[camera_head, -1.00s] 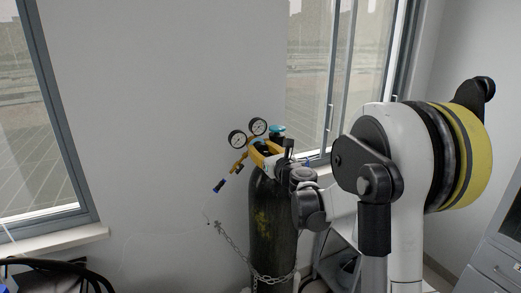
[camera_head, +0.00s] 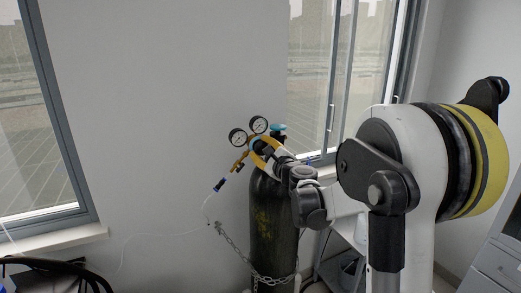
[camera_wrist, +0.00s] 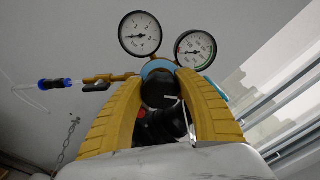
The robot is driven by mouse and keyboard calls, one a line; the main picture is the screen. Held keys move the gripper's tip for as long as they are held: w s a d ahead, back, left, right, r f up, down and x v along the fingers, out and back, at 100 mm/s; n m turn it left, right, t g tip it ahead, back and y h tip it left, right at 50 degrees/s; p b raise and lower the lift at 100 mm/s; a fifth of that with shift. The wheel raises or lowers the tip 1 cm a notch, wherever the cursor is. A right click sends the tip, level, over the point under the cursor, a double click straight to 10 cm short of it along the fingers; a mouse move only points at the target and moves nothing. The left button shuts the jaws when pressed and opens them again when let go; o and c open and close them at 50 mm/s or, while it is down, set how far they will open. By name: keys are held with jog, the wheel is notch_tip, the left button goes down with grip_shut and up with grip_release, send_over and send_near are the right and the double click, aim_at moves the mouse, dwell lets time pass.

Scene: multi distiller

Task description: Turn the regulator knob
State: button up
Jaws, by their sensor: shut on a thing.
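The black regulator knob (camera_wrist: 158,93) sits between the yellow fingers of my gripper (camera_wrist: 162,82) in the wrist view. My gripper is shut on it. In the head view my gripper (camera_head: 264,152) is at the regulator on top of the dark gas cylinder (camera_head: 270,222), and the knob is mostly hidden by the fingers. Two round white gauges stand just beyond the fingertips: the left gauge (camera_wrist: 140,34) and the right gauge (camera_wrist: 195,49). A brass outlet with a blue-and-white fitting (camera_wrist: 58,84) points left.
A chain (camera_head: 237,247) holds the cylinder near the wall. A thin clear hose hangs left of the regulator. A window (camera_head: 315,80) is close behind on the right. Black cables (camera_head: 62,268) lie at lower left. The wall left of the regulator is free.

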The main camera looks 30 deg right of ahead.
jog(key=n, duration=0.5)
jog(key=shift+a+f+n+b, duration=0.1)
jog(key=shift+f+n+b, duration=0.05)
jog(key=shift+n+b, duration=0.2)
jog(key=shift+f+n, duration=0.1)
jog(key=shift+n, duration=2.15)
jog(key=o, duration=1.2)
jog(key=shift+s, duration=0.1)
jog(key=s, duration=1.2)
